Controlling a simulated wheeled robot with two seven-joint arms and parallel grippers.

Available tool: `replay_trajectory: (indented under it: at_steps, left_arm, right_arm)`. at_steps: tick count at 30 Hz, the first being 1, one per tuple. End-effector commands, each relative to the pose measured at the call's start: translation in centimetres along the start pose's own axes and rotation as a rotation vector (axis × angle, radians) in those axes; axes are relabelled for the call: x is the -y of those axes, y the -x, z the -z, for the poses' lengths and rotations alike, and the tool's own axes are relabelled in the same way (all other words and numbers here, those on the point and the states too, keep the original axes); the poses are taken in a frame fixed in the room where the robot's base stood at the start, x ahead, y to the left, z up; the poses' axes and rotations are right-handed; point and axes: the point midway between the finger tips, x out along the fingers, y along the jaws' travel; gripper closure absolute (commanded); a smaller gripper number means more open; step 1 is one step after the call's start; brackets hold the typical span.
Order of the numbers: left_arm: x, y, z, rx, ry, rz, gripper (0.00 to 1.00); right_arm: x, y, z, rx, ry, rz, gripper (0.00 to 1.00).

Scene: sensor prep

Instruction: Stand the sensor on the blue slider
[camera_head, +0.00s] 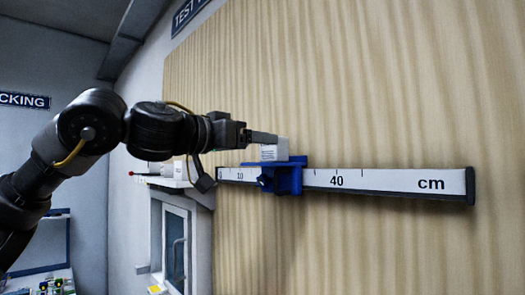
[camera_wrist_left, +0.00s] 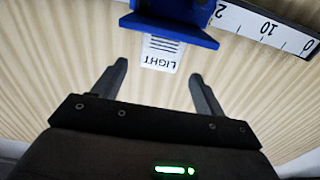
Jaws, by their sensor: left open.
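The sensor (camera_head: 270,153) is a small white block at the top of the blue slider (camera_head: 290,178) in the head view. In the left wrist view, the sensor (camera_wrist_left: 162,50) shows a label reading "LIGHT" upside down, and its far end meets the blue slider (camera_wrist_left: 170,30). It looks upright on the slider's ledge; the exact contact is hard to see. My left gripper (camera_head: 262,138) is open at the sensor's upper end. In the wrist view my left gripper's fingertips (camera_wrist_left: 159,70) are spread to either side, with gaps to the sensor. My right gripper is not in view.
The slider sits on a white scale rail (camera_head: 390,181) marked in cm, fixed to a wood-grained wall panel (camera_head: 400,90). A window (camera_head: 175,245) and a ledge with small objects (camera_head: 165,178) are at the left. The panel above the rail is clear.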

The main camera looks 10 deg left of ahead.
Motion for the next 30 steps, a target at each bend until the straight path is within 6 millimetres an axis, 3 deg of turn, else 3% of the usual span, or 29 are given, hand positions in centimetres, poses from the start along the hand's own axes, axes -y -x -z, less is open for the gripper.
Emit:
replay_trajectory:
  at_steps: [1, 3, 12, 30]
  left_arm:
    - [0.0, 1.3, -0.5, -0.006, -0.001, 0.001, 0.28]
    - [0.0, 2.8, -0.6, -0.005, -0.002, 0.001, 0.28]
    - [0.0, 7.5, -0.2, -0.002, -0.001, 0.001, 0.28]
    - [0.0, 8.2, 0.0, 0.000, -0.001, 0.001, 0.28]
  right_arm:
    - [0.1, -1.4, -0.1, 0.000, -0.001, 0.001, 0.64]
    - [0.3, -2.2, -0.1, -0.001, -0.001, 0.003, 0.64]
    - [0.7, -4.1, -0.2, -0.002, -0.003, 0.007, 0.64]
    - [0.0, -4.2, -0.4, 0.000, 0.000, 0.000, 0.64]
